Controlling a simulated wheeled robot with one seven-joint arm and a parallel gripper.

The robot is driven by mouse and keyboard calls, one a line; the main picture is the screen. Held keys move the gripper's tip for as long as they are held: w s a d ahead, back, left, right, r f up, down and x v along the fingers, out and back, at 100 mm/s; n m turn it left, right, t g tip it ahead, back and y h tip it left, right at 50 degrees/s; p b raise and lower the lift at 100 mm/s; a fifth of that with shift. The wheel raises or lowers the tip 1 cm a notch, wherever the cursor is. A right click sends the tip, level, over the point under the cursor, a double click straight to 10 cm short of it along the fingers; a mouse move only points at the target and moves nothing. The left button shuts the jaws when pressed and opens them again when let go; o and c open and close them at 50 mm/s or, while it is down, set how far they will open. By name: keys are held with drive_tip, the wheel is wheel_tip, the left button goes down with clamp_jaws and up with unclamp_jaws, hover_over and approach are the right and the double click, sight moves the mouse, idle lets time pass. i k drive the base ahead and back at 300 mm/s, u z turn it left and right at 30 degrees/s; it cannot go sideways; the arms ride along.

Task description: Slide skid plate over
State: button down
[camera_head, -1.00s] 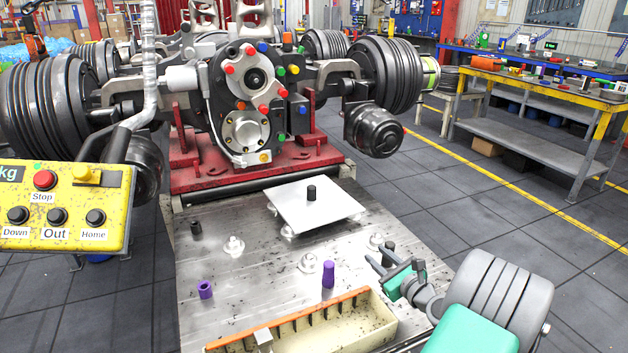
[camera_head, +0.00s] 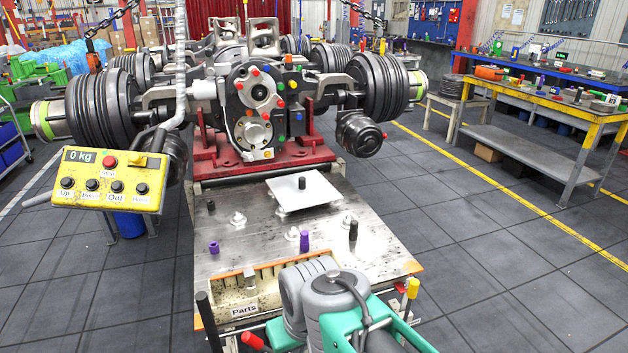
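The skid plate is a bright square metal plate (camera_head: 325,194) with a short black knob (camera_head: 302,182) standing on it. It lies at the back middle of the steel worktable (camera_head: 230,262), in front of the red axle stand (camera_head: 215,178), and seems slightly raised on small supports. My arm's grey and green links show at the bottom centre, in front of the table. My gripper itself is not visible; the arm links may cover it. Nothing of mine touches the plate in view.
A parts bin (camera_head: 232,295), purple pieces (camera_head: 304,240), a black peg (camera_head: 353,230) and metal fittings (camera_head: 292,234) stand on the table. A yellow control box (camera_head: 107,179) hangs at left. A yellow-edged workbench (camera_head: 535,100) stands at right, with clear floor between.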

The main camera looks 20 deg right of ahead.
sight(300, 191)
drive_tip(key=k, duration=0.4)
drive_tip(key=z, duration=1.85)
drive_tip(key=i, duration=5.7)
drive_tip(key=u, duration=4.3)
drive_tip(key=i, duration=1.6)
drive_tip(key=z, duration=0.05)
